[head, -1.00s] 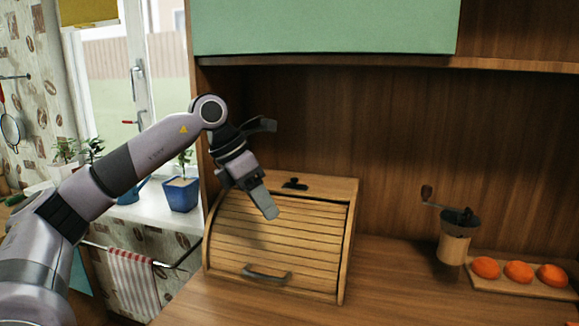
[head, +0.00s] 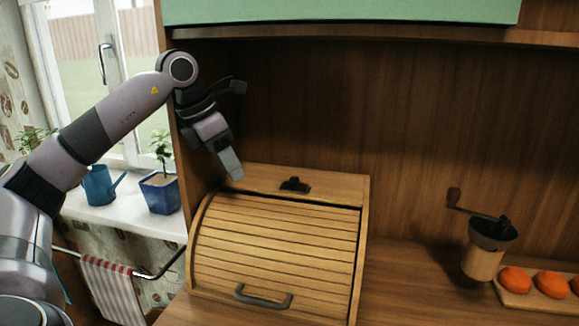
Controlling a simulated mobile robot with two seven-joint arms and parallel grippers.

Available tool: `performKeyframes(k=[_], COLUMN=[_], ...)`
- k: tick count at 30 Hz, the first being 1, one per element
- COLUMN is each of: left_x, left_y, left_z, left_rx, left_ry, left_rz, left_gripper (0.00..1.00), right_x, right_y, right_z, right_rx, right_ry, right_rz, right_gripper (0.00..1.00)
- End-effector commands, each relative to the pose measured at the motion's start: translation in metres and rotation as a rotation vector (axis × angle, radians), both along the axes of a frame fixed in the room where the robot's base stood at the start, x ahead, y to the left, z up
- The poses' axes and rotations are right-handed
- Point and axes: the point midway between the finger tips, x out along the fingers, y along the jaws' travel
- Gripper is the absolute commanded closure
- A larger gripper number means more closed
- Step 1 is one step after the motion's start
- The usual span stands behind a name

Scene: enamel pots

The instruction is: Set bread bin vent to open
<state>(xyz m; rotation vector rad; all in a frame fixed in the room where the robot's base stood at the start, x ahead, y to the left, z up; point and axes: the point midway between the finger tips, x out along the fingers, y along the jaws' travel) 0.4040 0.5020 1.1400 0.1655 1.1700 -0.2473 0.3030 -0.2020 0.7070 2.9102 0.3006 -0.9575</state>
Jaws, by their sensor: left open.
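The wooden bread bin (head: 275,245) stands on the counter with its slatted roll front down and a dark handle (head: 263,298) low on it. A small black vent piece (head: 295,185) sits on the bin's flat top. My left gripper (head: 238,130) is open and empty, above the left part of the bin's top, left of the vent and apart from it. One finger points down toward the top's back left; the other sticks out to the right. The vent's exact setting is too small to tell. My right gripper is not in view.
A coffee grinder (head: 486,250) and a board with orange items (head: 550,283) stand on the counter at right. A green cabinet (head: 340,12) hangs above. The cabinet's side panel is close left of the gripper; potted plants (head: 160,192) stand on the windowsill.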

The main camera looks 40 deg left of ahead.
Motion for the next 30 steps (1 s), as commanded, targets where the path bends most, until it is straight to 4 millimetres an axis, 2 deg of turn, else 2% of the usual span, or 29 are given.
performKeyframes(k=[8,24,30], left_x=[0.028,0.114,0.126], left_y=[-0.009,-0.035,-0.037], left_z=[0.003,0.004,-0.030], left_rx=[-0.004,-0.003,-0.001], left_ry=[0.000,0.001,0.005], left_rz=[-0.005,-0.005,-0.002], left_gripper=[0.52,0.52,0.52], right_x=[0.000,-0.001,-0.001], right_y=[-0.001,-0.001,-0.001], right_z=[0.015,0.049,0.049], right_rx=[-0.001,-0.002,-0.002], right_ry=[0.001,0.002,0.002], right_rz=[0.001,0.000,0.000], right_gripper=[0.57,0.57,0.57])
